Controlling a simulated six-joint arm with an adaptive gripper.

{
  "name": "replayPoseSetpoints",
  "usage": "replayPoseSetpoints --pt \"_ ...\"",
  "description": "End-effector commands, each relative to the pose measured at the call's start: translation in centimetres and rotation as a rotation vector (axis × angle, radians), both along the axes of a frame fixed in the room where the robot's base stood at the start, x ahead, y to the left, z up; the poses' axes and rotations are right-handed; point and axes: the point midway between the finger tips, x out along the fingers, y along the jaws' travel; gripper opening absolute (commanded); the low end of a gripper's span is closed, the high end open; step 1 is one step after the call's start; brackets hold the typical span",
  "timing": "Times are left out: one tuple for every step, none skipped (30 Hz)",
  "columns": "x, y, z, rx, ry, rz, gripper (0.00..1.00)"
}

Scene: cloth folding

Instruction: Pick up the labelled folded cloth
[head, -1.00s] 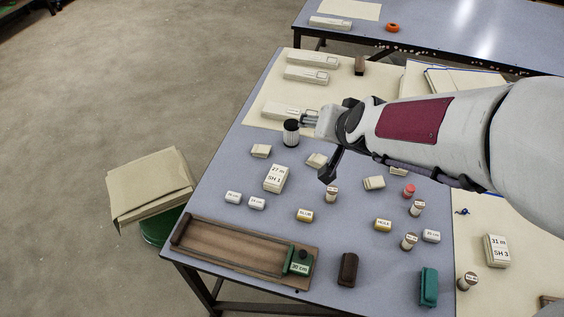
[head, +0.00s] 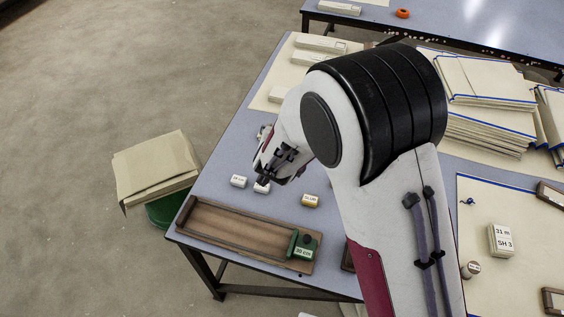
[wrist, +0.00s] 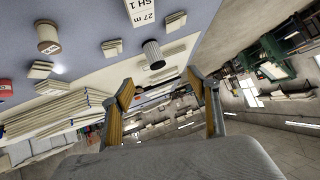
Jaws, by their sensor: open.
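Two folded cloths carry labels. The cream one labelled "31 m SH 3" (head: 500,240) lies on the right side of the table in the head view. The one labelled "27 m SH 1" (wrist: 140,12) shows at the top edge of the wrist view, partly cut off; my arm hides it in the head view. My gripper (wrist: 167,100) is open and empty in the wrist view, its two fingers spread well apart. In the head view, my gripper (head: 266,172) hangs over the table's left part, close to the small labelled blocks, partly hidden by my wrist.
A wooden tray (head: 220,242) with a green "30 cm" block lies at the front left. Blue-edged cloth stacks (head: 490,80) stand at the back right. A ribbed cup (wrist: 152,55) and a spool (wrist: 47,37) show in the wrist view.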

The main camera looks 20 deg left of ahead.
Motion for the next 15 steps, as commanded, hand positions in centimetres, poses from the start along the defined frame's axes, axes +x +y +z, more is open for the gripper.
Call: replayPoseSetpoints --pt "-0.3 0.5 -1.3 -0.016 -0.006 -0.004 0.60" --pt "-0.3 0.7 -1.8 -0.023 -0.012 -0.008 0.60" --pt "-0.4 0.9 -2.6 -0.033 -0.021 -0.016 0.60" --pt "-0.5 1.1 -3.2 -0.041 -0.027 -0.019 0.60" --pt "-0.6 1.2 -3.7 -0.049 -0.033 -0.025 0.60" --pt "-0.8 1.4 -4.5 -0.061 -0.042 -0.031 0.60" --pt "-0.9 1.6 -5.0 -0.068 -0.049 -0.035 0.60" --pt "-1.1 1.6 -5.6 -0.078 -0.057 -0.040 0.60" --pt "-1.3 1.8 -6.4 -0.090 -0.066 -0.046 0.60" --pt "-1.5 1.9 -6.9 -0.100 -0.073 -0.050 0.60" --pt "-1.6 1.9 -7.5 -0.110 -0.081 -0.055 0.60" --pt "-1.9 2.0 -8.1 -0.122 -0.091 -0.059 0.60" --pt "-2.1 2.1 -8.6 -0.132 -0.098 -0.063 0.60" --pt "-2.2 2.1 -9.1 -0.141 -0.105 -0.068 0.60" --pt "-2.5 2.1 -9.6 -0.152 -0.115 -0.072 0.60"
